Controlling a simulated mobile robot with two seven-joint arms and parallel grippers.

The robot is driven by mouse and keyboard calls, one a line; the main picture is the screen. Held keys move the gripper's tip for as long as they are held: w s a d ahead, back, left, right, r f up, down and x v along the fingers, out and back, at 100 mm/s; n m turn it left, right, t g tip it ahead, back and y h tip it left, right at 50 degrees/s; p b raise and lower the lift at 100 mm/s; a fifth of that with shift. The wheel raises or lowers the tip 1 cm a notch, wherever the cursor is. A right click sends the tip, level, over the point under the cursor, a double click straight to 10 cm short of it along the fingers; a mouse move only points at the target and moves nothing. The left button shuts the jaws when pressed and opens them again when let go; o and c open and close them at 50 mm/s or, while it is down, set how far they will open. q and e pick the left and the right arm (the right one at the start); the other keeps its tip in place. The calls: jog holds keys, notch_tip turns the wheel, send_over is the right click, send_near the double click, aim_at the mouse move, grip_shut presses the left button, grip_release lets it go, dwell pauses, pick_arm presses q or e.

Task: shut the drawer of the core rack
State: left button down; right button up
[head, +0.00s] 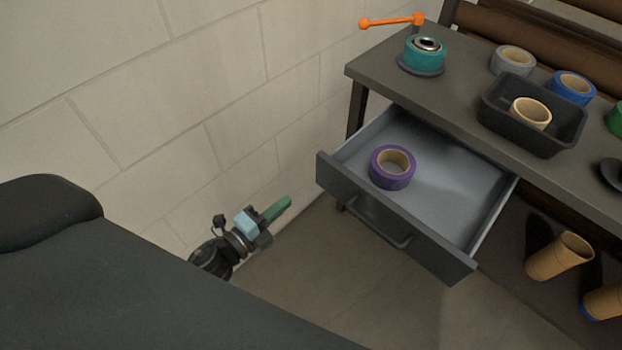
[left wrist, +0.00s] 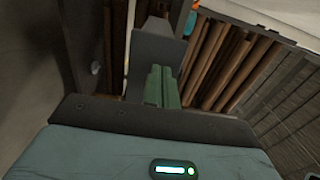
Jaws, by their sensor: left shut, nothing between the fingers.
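The core rack (head: 460,95) is a dark-topped bench at the right in the head view. Its grey drawer (head: 445,200) is pulled out well beyond the top, with a dark front panel and a bar handle (head: 380,222). A purple tape roll (head: 393,167) lies in the drawer. My left gripper (head: 284,203), with green fingers, is left of the drawer front, apart from it, near the wall. Its fingers are shut and empty. They also show in the left wrist view (left wrist: 163,86), before a grey panel I cannot identify for certain. My right gripper is not in view.
On the top are a teal roll (head: 425,54), an orange lever (head: 392,21), a dark tray (head: 532,115) with a tan core, and other tape rolls. A block wall (head: 150,90) is close on the left. Floor before the drawer is clear.

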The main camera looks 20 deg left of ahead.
aim_at(321, 173)
pick_arm(q)
jog(key=x, duration=1)
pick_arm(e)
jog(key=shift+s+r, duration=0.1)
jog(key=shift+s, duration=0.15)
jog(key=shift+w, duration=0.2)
